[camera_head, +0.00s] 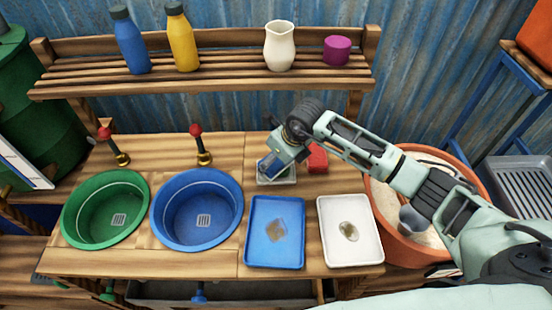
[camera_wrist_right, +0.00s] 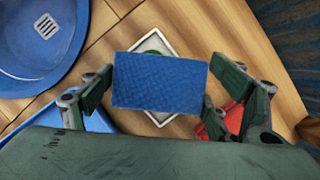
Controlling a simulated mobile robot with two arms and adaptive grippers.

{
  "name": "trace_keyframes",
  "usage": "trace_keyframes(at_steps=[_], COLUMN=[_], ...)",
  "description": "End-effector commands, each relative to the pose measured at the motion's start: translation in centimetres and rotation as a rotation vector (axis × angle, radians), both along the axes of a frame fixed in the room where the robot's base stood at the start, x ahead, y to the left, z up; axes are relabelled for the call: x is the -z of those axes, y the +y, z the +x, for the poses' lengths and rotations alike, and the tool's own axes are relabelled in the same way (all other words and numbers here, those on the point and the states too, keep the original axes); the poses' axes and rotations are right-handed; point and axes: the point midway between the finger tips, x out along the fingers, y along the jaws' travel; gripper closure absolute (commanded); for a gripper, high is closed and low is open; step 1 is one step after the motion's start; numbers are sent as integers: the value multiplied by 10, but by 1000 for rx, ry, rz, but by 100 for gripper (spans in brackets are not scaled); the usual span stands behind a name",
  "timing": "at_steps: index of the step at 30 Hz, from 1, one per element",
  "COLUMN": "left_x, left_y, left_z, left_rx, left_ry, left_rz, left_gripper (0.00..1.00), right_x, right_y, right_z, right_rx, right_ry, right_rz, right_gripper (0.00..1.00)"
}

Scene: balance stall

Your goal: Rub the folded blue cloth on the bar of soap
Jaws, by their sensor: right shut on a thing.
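My right gripper (camera_head: 274,158) is shut on the folded blue cloth (camera_head: 267,166). In the right wrist view the cloth (camera_wrist_right: 160,82) is a flat blue rectangle between the fingers. It is over a square, pale soap dish (camera_head: 262,182), which also shows in the wrist view (camera_wrist_right: 163,117). A sliver of green, likely the bar of soap (camera_wrist_right: 152,43), shows past the cloth's far edge. The cloth hides most of the soap, and I cannot tell whether they touch. My left gripper is not in view.
A red block (camera_head: 317,158) lies close to the right of the dish. A blue tray (camera_head: 259,258) and a white tray (camera_head: 369,254) lie in front. A blue basin (camera_head: 180,222) and a green basin (camera_head: 92,228) stand left. An orange tub (camera_head: 480,185) is right.

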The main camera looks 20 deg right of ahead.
Motion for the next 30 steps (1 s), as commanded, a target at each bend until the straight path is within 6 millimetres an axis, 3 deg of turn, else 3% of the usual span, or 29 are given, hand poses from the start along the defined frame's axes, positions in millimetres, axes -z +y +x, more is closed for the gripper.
trace_keyframes(at_steps=[14,30], left_x=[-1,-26], left_y=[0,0], left_z=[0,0], left_rx=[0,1], left_ry=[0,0], left_rz=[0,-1], left_gripper=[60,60], right_x=[1,-41], right_y=[0,0], right_z=[-2,0], right_rx=[0,0], right_ry=[5,1], right_rz=[-2,0], right_gripper=[39,39])
